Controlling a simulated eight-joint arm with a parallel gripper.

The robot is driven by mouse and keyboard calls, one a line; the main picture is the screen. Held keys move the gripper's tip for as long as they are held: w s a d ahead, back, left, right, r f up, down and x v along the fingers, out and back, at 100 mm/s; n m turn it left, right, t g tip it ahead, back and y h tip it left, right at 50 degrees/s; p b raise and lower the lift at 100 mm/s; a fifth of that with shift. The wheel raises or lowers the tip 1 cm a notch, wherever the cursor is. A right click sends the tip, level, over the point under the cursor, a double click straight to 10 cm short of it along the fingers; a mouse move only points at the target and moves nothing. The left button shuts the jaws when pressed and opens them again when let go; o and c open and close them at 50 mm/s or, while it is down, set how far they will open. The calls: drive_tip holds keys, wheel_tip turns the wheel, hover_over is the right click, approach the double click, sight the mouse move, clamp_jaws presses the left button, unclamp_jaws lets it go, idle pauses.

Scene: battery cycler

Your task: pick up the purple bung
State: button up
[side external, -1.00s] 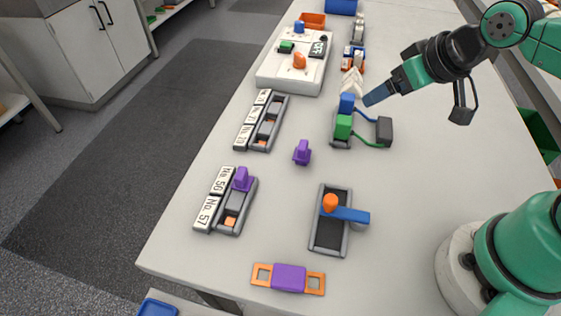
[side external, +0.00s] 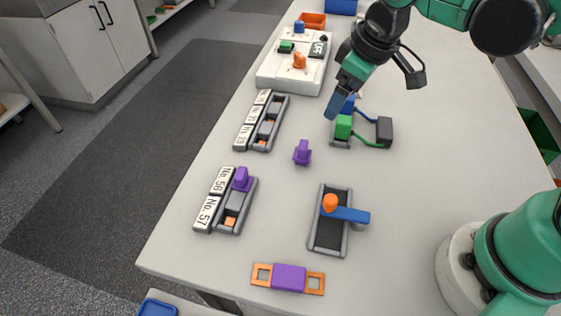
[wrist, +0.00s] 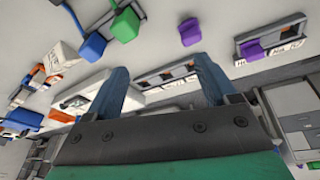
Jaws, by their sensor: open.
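A purple bung (side external: 302,153) stands alone on the white table, near its middle. It also shows in the wrist view as a purple block (wrist: 190,33), beyond the fingertips. A second purple bung (side external: 241,179) sits in the tray labelled No. 56 and No. 57; it shows in the wrist view too (wrist: 250,49). My gripper (side external: 333,108) is above the table, beyond and a little right of the lone bung, apart from it. In the wrist view its two blue fingers (wrist: 163,72) are spread with nothing held between them.
A green block (side external: 343,127) and a dark grey box (side external: 384,131) joined by cables stand close below my gripper. A grey tray with a blue lever (side external: 348,215) lies nearer the front. A labelled tray (side external: 267,123) lies left. Table around the lone bung is clear.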

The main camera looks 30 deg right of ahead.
sight(303, 144)
drive_tip(key=a+f+n+g, duration=0.1)
drive_tip(key=w+a+f+n+g, duration=0.1)
drive_tip(key=a+f, duration=0.1)
drive_tip(key=w+a+f+n+g, duration=0.1)
drive_tip(key=a+f+n, duration=0.1)
drive_tip(key=shift+w+h, duration=0.15)
drive_tip(key=shift+h, duration=0.15)
drive_tip(key=shift+a+f, duration=0.1)
drive_tip(key=shift+f, duration=2.85)
clamp_jaws()
